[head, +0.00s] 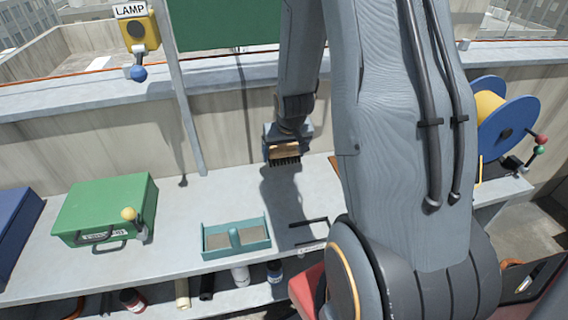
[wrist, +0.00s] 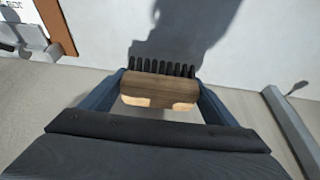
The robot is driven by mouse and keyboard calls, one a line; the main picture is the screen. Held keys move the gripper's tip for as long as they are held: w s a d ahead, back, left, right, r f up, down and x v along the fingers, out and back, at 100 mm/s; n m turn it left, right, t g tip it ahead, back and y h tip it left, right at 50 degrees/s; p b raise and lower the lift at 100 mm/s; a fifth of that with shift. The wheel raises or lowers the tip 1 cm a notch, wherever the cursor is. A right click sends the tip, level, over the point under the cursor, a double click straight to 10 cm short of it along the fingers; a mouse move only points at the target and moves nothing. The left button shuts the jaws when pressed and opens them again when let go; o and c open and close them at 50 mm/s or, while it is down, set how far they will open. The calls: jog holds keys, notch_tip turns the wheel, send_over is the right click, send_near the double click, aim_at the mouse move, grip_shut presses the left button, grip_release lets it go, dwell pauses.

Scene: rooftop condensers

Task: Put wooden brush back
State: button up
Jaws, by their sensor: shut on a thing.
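The wooden brush (head: 284,153) has a brown block and dark bristles. My gripper (head: 287,146) is shut on it and holds it above the grey bench, bristles down. In the wrist view the brush (wrist: 160,88) sits between the two blue fingers of my gripper (wrist: 160,92), bristles pointing to the top of the picture. A teal tray (head: 236,250) with two compartments stands on the bench, in front and left of the brush. Both compartments look empty of loose items. A dark bracket (head: 309,222) lies right of the tray.
A green case (head: 105,207) and a blue case (head: 14,235) stand on the left. A lamp box (head: 138,27) hangs on a post behind. A blue cable reel (head: 508,113) is at the right. Several bottles and rolls sit on the shelf below. Bench between case and tray is clear.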

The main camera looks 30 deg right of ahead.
aim_at(285, 162)
jog(key=shift+f+p, duration=0.3)
jog(key=shift+f, duration=1.6)
jog(key=shift+f, duration=0.2)
jog(key=o, duration=1.4)
jog(key=shift+s, duration=0.15)
